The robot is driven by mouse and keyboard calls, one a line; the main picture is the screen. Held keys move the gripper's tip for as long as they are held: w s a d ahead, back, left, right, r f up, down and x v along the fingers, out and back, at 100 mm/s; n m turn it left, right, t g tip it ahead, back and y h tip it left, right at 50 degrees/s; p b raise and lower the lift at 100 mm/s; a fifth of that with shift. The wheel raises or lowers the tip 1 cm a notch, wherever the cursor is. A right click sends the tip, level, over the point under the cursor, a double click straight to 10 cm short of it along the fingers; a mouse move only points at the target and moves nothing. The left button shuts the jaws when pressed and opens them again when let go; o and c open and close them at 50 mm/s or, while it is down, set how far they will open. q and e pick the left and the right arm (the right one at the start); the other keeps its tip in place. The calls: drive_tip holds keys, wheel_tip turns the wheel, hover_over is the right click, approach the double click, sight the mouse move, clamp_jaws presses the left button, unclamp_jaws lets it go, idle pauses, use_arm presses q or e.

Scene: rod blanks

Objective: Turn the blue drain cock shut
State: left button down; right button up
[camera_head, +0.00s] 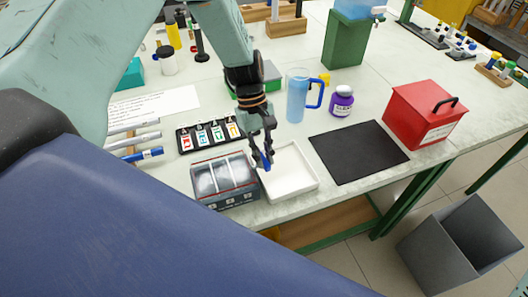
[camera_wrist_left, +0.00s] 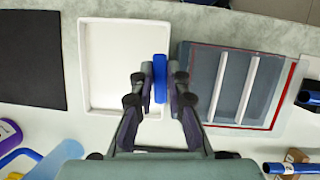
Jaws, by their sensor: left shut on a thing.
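A pale blue tank (camera_head: 360,8) stands on a green stand (camera_head: 345,38) at the back. A small tap (camera_head: 378,11) is at its right side; its handle position is too small to tell. My left gripper (camera_head: 265,158) is far from it, pointing down over the left side of a white tray (camera_head: 304,187). It is shut on a small blue bar (camera_head: 265,162). In the left wrist view the blue bar (camera_wrist_left: 160,78) sits between the fingers (camera_wrist_left: 160,90), over the edge of the white tray (camera_wrist_left: 92,66). My right gripper is not in view.
A grey three-compartment bin (camera_head: 225,197) stands left of the tray. A black mat (camera_head: 358,152), blue jug (camera_head: 297,98), purple-labelled jar (camera_head: 341,101) and red box (camera_head: 424,112) stand to the right. Rods (camera_head: 135,143) lie at the left. A grey waste bin (camera_head: 455,246) is on the floor.

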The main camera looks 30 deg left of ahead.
use_arm(q)
drive_tip(key=shift+s+f+m+g, duration=0.15)
drive_tip(key=shift+s+m+g, duration=0.15)
drive_tip(key=shift+m, duration=0.3)
drive_tip(key=c, duration=1.7)
unclamp_jaws()
drive_tip(key=o, duration=0.4)
drive_tip(key=shift+w, duration=0.2)
